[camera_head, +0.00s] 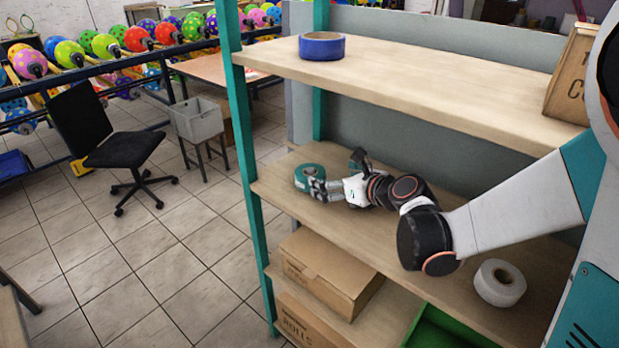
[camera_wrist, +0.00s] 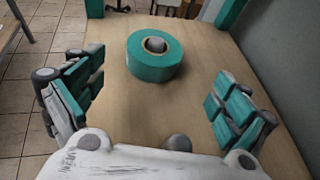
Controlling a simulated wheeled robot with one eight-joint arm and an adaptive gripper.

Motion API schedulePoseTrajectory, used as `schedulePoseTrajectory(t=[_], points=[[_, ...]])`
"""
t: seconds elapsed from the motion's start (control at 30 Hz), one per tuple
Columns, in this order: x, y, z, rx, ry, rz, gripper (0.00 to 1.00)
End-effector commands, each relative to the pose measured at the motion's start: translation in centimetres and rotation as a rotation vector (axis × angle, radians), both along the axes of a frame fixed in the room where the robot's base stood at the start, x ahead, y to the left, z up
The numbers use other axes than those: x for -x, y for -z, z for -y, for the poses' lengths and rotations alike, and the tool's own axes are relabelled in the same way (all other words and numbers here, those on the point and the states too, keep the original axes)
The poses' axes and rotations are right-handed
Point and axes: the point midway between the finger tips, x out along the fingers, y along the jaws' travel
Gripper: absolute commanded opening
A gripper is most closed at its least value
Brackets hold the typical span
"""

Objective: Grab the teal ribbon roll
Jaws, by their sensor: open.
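The teal ribbon roll (camera_head: 309,178) lies flat on the middle shelf, near its left end. It also shows in the wrist view (camera_wrist: 154,66), ahead of my gripper and roughly centred between the two fingers. My gripper (camera_head: 338,175) is low over the same shelf, just right of the roll and pointing at it. In the wrist view my gripper (camera_wrist: 160,96) is spread wide and empty, with the roll lying a little beyond the fingertips.
A blue roll (camera_head: 322,46) is on the top shelf (camera_head: 420,77). A white roll (camera_head: 500,282) sits on the middle shelf at right. A cardboard box (camera_head: 330,268) is below. A teal post (camera_head: 243,150) stands at the shelf's left front corner.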

Motion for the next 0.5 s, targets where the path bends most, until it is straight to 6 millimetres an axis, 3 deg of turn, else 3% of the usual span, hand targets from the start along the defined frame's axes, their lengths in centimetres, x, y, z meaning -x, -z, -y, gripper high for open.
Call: schedulePoseTrajectory(t=[0.2, 0.5], points=[[-3.0, 1.6, -1.8, 0.002, -0.002, 0.0, 0.94], [-4.2, 2.2, -2.8, 0.003, -0.002, 0.0, 0.94]])
